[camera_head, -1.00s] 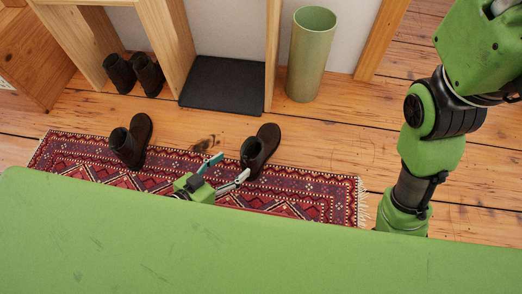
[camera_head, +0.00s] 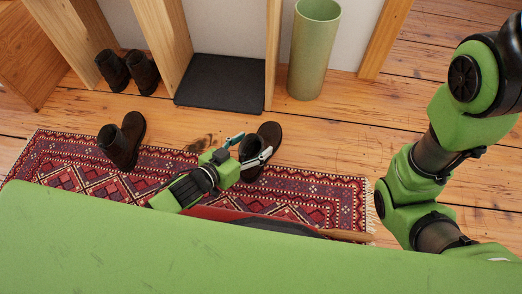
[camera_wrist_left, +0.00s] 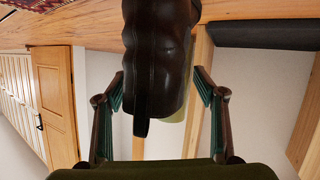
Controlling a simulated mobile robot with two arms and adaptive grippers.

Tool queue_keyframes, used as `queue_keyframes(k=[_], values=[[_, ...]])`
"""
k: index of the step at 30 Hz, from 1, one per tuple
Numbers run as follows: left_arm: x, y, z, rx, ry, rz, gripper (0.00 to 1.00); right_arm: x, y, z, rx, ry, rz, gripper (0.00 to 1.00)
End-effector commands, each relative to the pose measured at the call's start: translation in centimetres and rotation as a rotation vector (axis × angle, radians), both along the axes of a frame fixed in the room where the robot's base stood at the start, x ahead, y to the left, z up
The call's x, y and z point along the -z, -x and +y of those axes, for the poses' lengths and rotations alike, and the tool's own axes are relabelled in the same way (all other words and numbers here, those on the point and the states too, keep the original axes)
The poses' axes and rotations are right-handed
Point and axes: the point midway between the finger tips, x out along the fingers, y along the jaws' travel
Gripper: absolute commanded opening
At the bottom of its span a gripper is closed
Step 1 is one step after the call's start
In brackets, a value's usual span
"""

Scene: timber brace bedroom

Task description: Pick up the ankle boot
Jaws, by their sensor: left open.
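A dark brown ankle boot (camera_head: 269,133) stands at the right part of the patterned rug, by its back edge. A similar boot (camera_head: 122,142) stands further left, also by the rug's back edge. My left gripper (camera_head: 250,146) is open at the right boot, its fingertips on either side of the boot's near part. In the left wrist view the dark leather boot (camera_wrist_left: 155,60) is between the two spread fingers, with gaps visible on both sides. My right arm comes in at the right; its gripper is out of view.
Two more dark boots (camera_head: 142,72) stand at the wooden shelf at the back left. A black mat (camera_head: 220,84) lies between wooden uprights. A green cylindrical bin (camera_head: 313,50) stands right of it. The floor right of the rug (camera_head: 335,190) is clear.

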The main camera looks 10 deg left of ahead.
Motion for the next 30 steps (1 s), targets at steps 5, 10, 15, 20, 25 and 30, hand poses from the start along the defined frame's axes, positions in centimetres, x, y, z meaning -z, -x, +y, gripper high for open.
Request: queue_keyframes(k=[5,10,15,20,25,30], values=[[1.0,-1.5,-0.9,0.001,0.001,-0.001,0.64,1.7,0.0,0.0,0.000,0.000,0.000,0.40],[0.9,-1.8,-1.1,0.001,0.000,0.002,0.64,1.8,0.0,0.0,0.000,0.000,0.000,0.40],[0.9,-1.7,-1.1,0.001,0.000,0.002,0.61,1.8,0.0,0.0,0.000,0.001,0.000,0.40],[0.9,-1.7,-1.1,0.001,0.000,0.001,0.20,1.8,0.0,0.0,0.000,0.001,0.000,0.40],[0.6,-1.8,-1.2,0.003,0.005,-0.004,0.00,1.8,0.0,0.0,0.000,0.001,0.000,0.40],[0.6,-1.8,-1.2,0.003,0.005,-0.002,0.00,1.8,0.0,0.0,0.000,0.001,0.000,0.40]])
